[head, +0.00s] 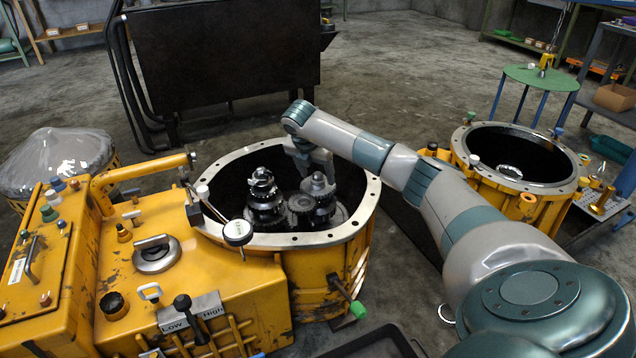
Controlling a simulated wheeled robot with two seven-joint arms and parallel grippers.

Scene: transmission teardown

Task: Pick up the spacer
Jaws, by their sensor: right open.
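My right arm reaches in from the right, and my right gripper (308,165) points down into the open yellow transmission housing (365,205). The gripper is small and dark here. It is open, over or beside the top of the right gear stack (318,190); contact cannot be told. A taller gear stack (264,197) stands to its left, and a toothed gear (303,205) sits between them. I cannot single out the spacer among these metal parts. The lower housing interior is dark. My left gripper is not in view.
The housing's pale flange rim (290,240) surrounds the gears. A second yellow housing (525,205) is at right. A dark tray (375,345) lies at the front. A green round table (540,78) stands behind.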

